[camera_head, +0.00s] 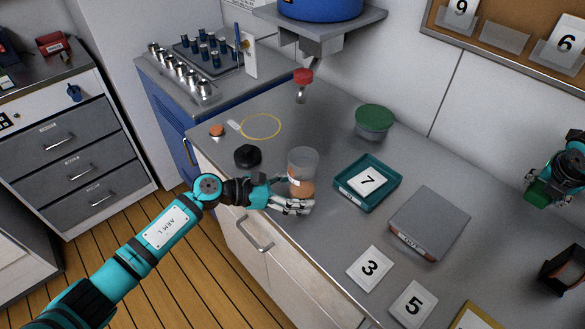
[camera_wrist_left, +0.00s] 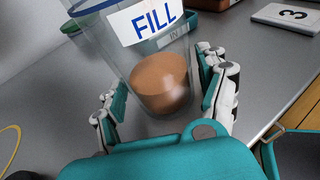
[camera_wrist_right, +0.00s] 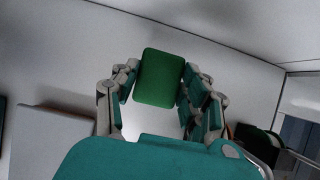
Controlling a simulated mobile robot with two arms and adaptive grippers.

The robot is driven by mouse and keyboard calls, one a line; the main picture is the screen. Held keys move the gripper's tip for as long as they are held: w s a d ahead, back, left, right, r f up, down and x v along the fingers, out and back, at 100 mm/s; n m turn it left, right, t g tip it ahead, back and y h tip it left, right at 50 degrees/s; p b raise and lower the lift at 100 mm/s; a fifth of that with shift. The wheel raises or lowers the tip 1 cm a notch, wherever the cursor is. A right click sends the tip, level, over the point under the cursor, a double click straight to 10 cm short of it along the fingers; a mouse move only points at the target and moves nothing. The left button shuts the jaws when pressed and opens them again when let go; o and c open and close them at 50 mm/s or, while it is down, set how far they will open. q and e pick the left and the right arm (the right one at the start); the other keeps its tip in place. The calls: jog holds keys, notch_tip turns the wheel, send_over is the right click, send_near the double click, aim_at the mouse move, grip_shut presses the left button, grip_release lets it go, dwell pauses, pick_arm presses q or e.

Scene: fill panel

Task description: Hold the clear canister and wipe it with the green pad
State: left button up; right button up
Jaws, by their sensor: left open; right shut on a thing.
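The clear canister (camera_head: 302,163) stands on the grey counter near its front edge, with brown-orange contents in its lower part. In the left wrist view the canister (camera_wrist_left: 165,50) shows a white FILL label and a blue rim. My left gripper (camera_head: 287,201) is open at its base, with fingers on either side in the left wrist view (camera_wrist_left: 163,92). My right gripper (camera_head: 548,190) is raised at the right of the head view, away from the canister. It is shut on the green pad (camera_wrist_right: 159,78), held between its fingers in the right wrist view.
A teal tray (camera_head: 342,190) with a 7 card and a grey box (camera_head: 430,222) stand right of the canister. A black lid-like object (camera_head: 247,156) lies to its left. Behind are a green-lidded bowl (camera_head: 374,121) and a red-tipped dispenser (camera_head: 303,78). Number cards (camera_head: 370,268) lie in front.

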pick_arm(q)
jog(key=o, duration=0.4)
jog(key=v, duration=1.2)
jog(key=shift+r, duration=0.15)
